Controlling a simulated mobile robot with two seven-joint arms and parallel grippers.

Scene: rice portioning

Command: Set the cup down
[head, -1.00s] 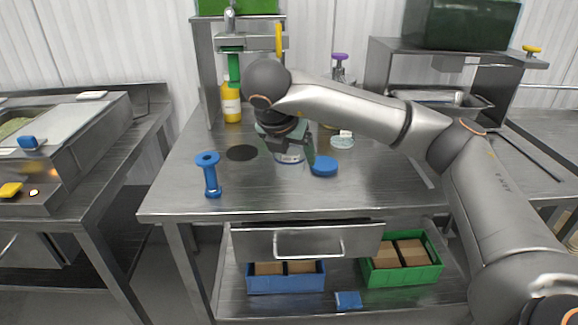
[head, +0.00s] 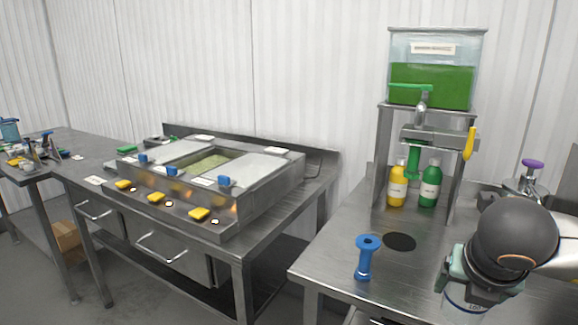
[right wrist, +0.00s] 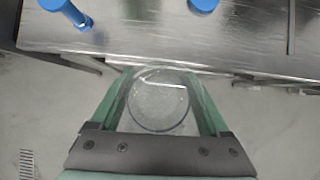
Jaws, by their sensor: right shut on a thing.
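A clear round cup (right wrist: 158,100) sits between the green fingers of my right gripper (right wrist: 160,90), which is shut on it. In the right wrist view I look down into the cup, with grey floor around it and the table edge beyond. In the head view the cup (head: 464,299) shows below the right gripper (head: 468,280), at the lower right, with a label on its side. Its lower part is cut off by the frame. My left gripper is not in view.
A steel table (head: 330,255) carries a blue spool-shaped tool (head: 366,258), a dark round spot (head: 399,241), and yellow (head: 397,187) and green (head: 430,186) bottles. A dispenser with a green-filled tank (head: 431,85) stands behind. A counter with a heated well (head: 206,162) stands left.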

